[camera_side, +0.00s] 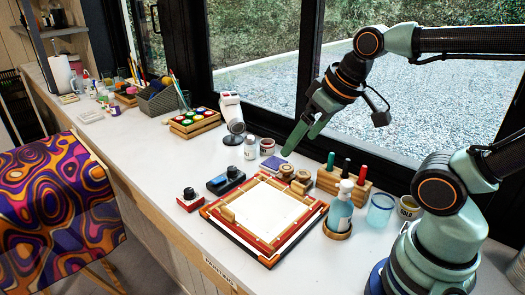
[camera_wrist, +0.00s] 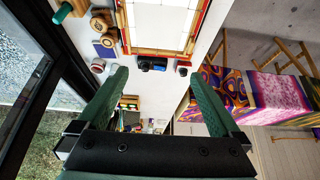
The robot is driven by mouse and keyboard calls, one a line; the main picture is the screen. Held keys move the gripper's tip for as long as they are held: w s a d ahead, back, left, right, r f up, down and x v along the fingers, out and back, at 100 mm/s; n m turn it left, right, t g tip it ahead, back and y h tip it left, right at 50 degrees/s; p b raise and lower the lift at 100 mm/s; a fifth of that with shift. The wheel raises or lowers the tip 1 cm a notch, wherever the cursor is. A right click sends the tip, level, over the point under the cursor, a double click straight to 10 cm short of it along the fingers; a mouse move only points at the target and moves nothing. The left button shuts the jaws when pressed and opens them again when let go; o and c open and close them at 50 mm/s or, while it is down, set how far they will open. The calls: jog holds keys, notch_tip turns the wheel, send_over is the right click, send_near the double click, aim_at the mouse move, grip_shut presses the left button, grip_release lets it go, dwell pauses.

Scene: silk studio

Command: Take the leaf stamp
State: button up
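My gripper (camera_side: 302,140) is open and empty, above the back of the table near the window. In the wrist view its green fingers (camera_wrist: 161,78) are spread wide. Two round wooden stamp-like pieces, a left one (camera_side: 287,172) and a right one (camera_side: 301,183), stand below it behind the framed screen; they also show at upper left in the wrist view (camera_wrist: 101,23). A wooden rack (camera_side: 343,186) holds upright green, black and red handles. I cannot tell which piece bears a leaf; no leaf mark is readable.
A purple pad (camera_side: 270,163) lies beside the wooden pieces. A red-edged wooden frame (camera_side: 215,212) covers the front middle. A blue bottle (camera_side: 340,214) and a glass (camera_side: 380,210) stand right. Small jars (camera_side: 267,146) and a white lamp-like object (camera_side: 232,112) stand at the back left.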

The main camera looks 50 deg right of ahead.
jog(key=n+g, duration=0.6)
jog(key=n, duration=0.4)
send_over(303, 174)
notch_tip(303, 174, down, 12)
notch_tip(303, 174, down, 12)
jog(key=shift+d+r, duration=0.1)
jog(key=c, duration=0.8)
